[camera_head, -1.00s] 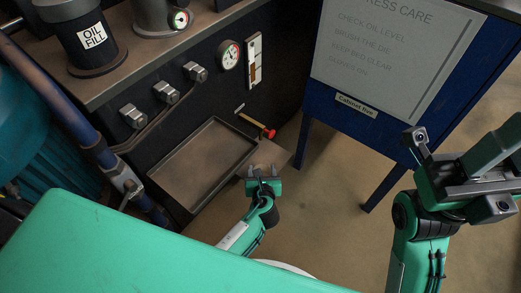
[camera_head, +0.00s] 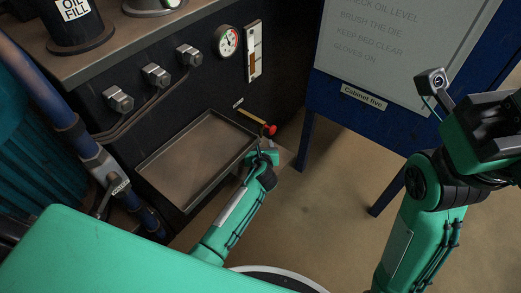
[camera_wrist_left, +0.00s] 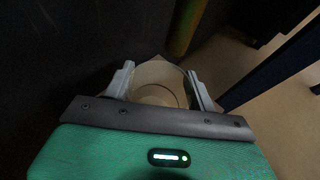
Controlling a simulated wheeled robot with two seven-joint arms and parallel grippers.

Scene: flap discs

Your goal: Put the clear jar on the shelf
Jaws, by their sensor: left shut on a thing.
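The clear jar (camera_wrist_left: 160,78) shows as a round, see-through rim and base between the two grey fingers of my left gripper (camera_wrist_left: 160,90) in the left wrist view. The fingers are shut on its sides. In the head view my left gripper (camera_head: 262,158) is beside the right end of the metal tray, below a red knob, and I cannot make out the jar there. A small brown ledge (camera_head: 286,158) shows just right of this gripper; I cannot tell whether it is the shelf. My right gripper (camera_head: 492,130) is raised at the right edge, its fingers not clear.
The shallow metal tray (camera_head: 200,160) juts from the dark machine, with a red knob (camera_head: 269,129) close to my left gripper. A blue cabinet (camera_head: 335,105) on legs stands to the right. The floor (camera_head: 320,220) between is clear.

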